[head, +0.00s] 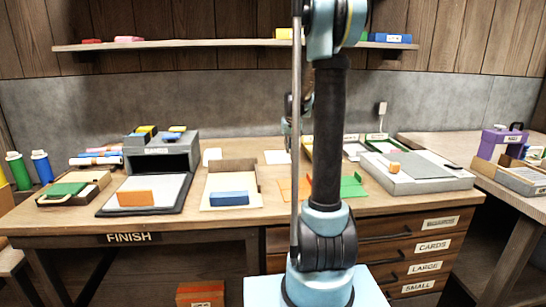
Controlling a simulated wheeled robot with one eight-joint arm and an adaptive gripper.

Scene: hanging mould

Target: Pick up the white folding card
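Two small white pieces lie towards the back of the desk: one (212,156) behind the cardboard tray, the other (277,157) just left of my arm. Either could be the white folding card; I cannot tell which, and no fold can be made out. The far end of my arm, with my gripper (289,125), shows only as a narrow strip left of the dark arm link, above the back of the desk. The link hides most of it, so its fingers and anything between them cannot be made out.
The wooden desk (390,205) holds a black-edged board (112,208) with an orange block, a cardboard tray (256,190) with a blue block, orange and green cards, and a grey slab (398,185). A shelf (230,45) runs above. Drawers are below right.

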